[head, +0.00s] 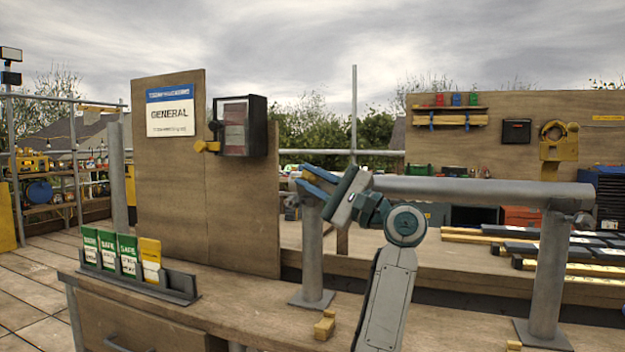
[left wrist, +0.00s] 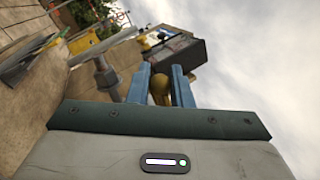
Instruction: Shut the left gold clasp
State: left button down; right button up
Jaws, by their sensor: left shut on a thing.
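My left gripper (head: 312,183) is at the left end of the grey horizontal pipe (head: 470,190), in front of the left post's top. In the left wrist view its blue fingers (left wrist: 160,88) are closed around a rounded gold piece (left wrist: 160,96). The fingers and the pipe end hide this piece in the head view, and I cannot tell its full shape or whether it is the left clasp. My right gripper is not in view.
A dark box (head: 240,126) with a yellow arm is fixed to the wooden board (head: 165,220) behind. A rack of green and yellow cards (head: 126,256) stands on the bench's left. The right post (head: 548,275) bears the pipe. Dark and yellow strips lie behind it.

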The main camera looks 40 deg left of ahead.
pick_arm(q)
jog(key=shift+f+b, duration=0.3)
jog(key=shift+f, duration=0.45)
jog(key=shift+f, duration=0.1)
jog(key=c, duration=1.3)
grip_release()
jog(key=shift+c, duration=0.2)
